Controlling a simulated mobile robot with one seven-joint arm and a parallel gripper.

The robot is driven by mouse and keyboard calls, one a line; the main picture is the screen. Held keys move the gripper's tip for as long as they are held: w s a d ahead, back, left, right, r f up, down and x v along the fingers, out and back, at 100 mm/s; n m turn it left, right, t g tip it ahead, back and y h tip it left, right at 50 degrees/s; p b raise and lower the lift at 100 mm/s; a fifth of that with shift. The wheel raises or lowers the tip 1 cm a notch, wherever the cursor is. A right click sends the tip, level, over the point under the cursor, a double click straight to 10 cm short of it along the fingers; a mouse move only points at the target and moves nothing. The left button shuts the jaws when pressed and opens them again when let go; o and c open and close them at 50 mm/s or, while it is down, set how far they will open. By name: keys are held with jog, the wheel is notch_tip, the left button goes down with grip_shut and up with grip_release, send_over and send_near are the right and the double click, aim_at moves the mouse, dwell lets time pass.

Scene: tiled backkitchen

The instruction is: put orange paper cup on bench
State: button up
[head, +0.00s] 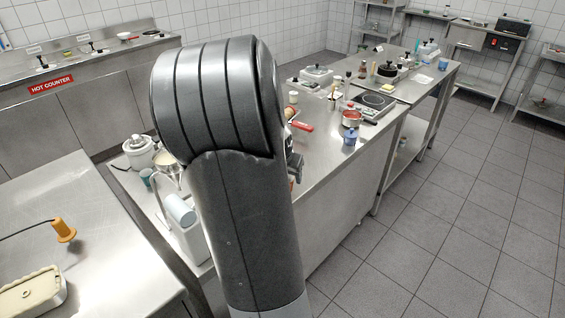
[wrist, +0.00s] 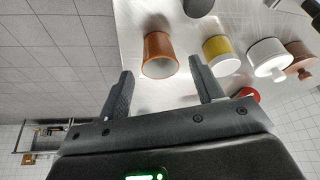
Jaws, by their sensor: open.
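An orange-brown paper cup (wrist: 158,47) shows in the wrist view, its pale open mouth facing the camera. It stands at the edge of a steel surface, between and just beyond the fingertips. My gripper (wrist: 160,66) is open and empty, with one finger on each side of the cup and gaps between. In the head view my arm hides most of the gripper (head: 296,168), which is beside the middle steel bench (head: 325,150). The cup is not clearly visible there. Another steel bench (head: 100,215) is at the left.
In the wrist view a yellow cup (wrist: 221,50), a white lidded pot (wrist: 267,57) and a brown pot (wrist: 300,60) stand right of the cup. In the head view a blue jar (head: 349,138) and red pot (head: 351,118) stand on the middle bench. The floor (head: 440,215) at right is clear.

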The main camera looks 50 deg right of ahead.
jog(key=v, duration=0.9)
jog(key=shift+r, duration=0.15)
jog(key=a+r+n+t+y, duration=0.1)
jog(key=a+r+n, duration=0.1)
jog(key=a, duration=0.4)
jog(key=w+a+r+n+t+y, duration=0.1)
jog(key=a+r+n, duration=0.1)
jog(key=a, duration=0.5)
jog(key=w+a+r+n+t+y, duration=0.1)
jog(key=a+r+n, duration=0.1)
jog(key=a+n, duration=0.2)
jog(key=shift+a+r+t, duration=0.15)
jog(key=shift+a+t, duration=0.15)
jog(key=shift+a, duration=1.25)
jog(key=s+a+n+y, duration=0.1)
jog(key=s+a+n, duration=0.4)
jog(key=s+a, duration=0.6)
jog(key=shift+s+a+n, duration=0.25)
jog(key=shift+a+n, duration=0.05)
jog(key=shift+a, duration=0.8)
